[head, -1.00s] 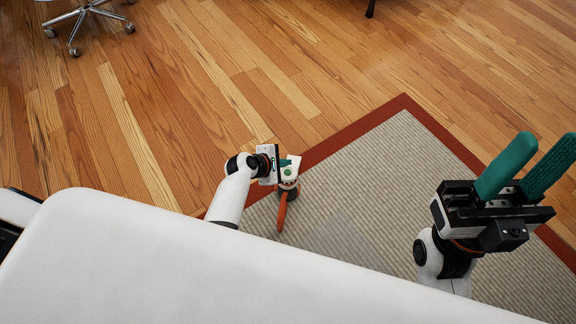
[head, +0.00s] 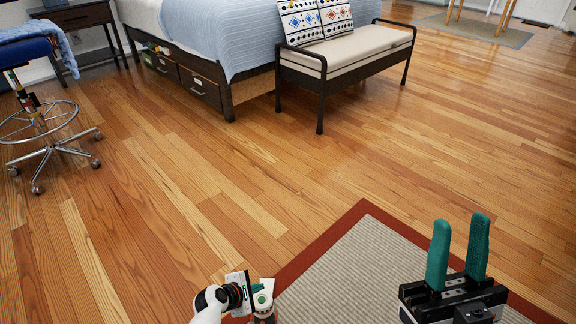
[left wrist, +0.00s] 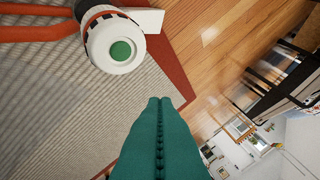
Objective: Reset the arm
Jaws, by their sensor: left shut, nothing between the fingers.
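My left gripper (head: 257,287) is low in the middle of the head view, with its teal finger partly hidden by its white body. In the left wrist view its two teal fingers (left wrist: 160,102) lie together, shut and empty. A white, round-ended thing with a green disc (left wrist: 115,44) and orange bars shows beyond the fingers in the left wrist view. It also shows beside the left gripper in the head view (head: 264,300), mostly cut off. My right gripper (head: 460,222) is at the lower right, its teal fingers upright and apart, with nothing between them.
A grey rug with a rust border (head: 345,265) lies below the grippers. The wooden floor (head: 230,190) is clear in the middle. A bench (head: 345,60) with cushions and a bed (head: 215,40) stand at the back. A wheeled stool (head: 40,125) is at the left.

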